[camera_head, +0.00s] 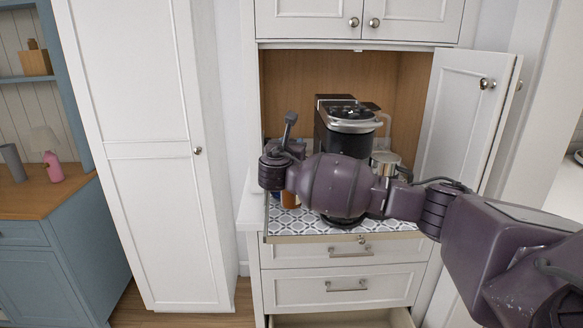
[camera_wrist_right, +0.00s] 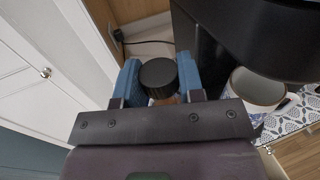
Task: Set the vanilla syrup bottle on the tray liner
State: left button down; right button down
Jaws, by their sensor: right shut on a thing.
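My right gripper (camera_wrist_right: 158,76) is shut on a bottle with a round black cap (camera_wrist_right: 158,78), seen from above between the two blue fingers. An amber part of the bottle (camera_head: 290,198) shows below my right wrist in the head view. No label is readable, so I cannot confirm it is vanilla. The tray liner (camera_head: 283,221), white with a grey pattern, covers the nook shelf. My arm hides much of it and the bottle's base, so I cannot tell whether the bottle touches it. My left gripper is not in view.
A black and silver coffee machine (camera_head: 348,120) stands in the nook behind my right arm, close beside the gripper. A white mug (camera_wrist_right: 258,88) is right of the gripper in the wrist view. The open cabinet door (camera_head: 462,115) bounds the right side. Bare liner shows at front left.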

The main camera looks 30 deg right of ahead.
jog(key=shift+f, duration=2.95)
jog(key=c, duration=0.7)
grip_release()
jog(key=shift+f, duration=0.15)
jog(key=shift+c, duration=0.2)
